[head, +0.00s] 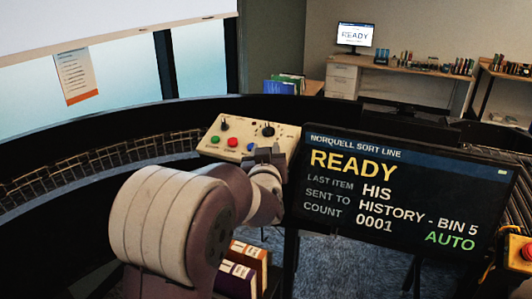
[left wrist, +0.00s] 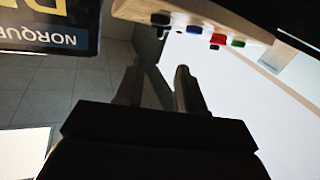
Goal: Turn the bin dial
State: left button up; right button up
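A beige control panel (head: 245,133) stands left of the screen in the head view. It carries two black dials, a left one (head: 223,125) and a right one (head: 268,131), with green, red and blue buttons below. I cannot read which is the bin dial. My left gripper (head: 266,154) is at the panel's lower right, just below the right dial, and partly hides that corner. In the left wrist view the fingers (left wrist: 157,76) are apart with nothing between them, and the panel edge (left wrist: 190,15) shows beyond them with its buttons. My right gripper is not in view.
A screen (head: 395,190) reading READY, HISTORY - BIN 5 and AUTO stands close right of my left arm. A curved roller track (head: 90,165) runs at left. Books (head: 245,265) sit below the arm. A red button on yellow (head: 526,250) is at the right edge.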

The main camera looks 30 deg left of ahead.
pick_arm(q)
jog(key=w+a+r+g+h+p, duration=0.2)
jog(key=w+a+r+p, duration=0.2)
jog(key=w+r+p, duration=0.5)
jog(key=w+a+r+g+h+p, duration=0.25)
jog(key=r+p, duration=0.35)
jog(key=p, duration=0.8)
jog(key=g+h, duration=0.3)
jog(key=g, duration=0.4)
send_near(268, 128)
jog(key=shift+t, duration=0.25)
jog(key=p+x, duration=0.4)
jog(key=x, duration=0.3)
jog(key=shift+s+f, duration=0.1)
jog(key=shift+s, duration=0.05)
jog(key=shift+w+f, duration=0.25)
jog(key=shift+f, duration=0.45)
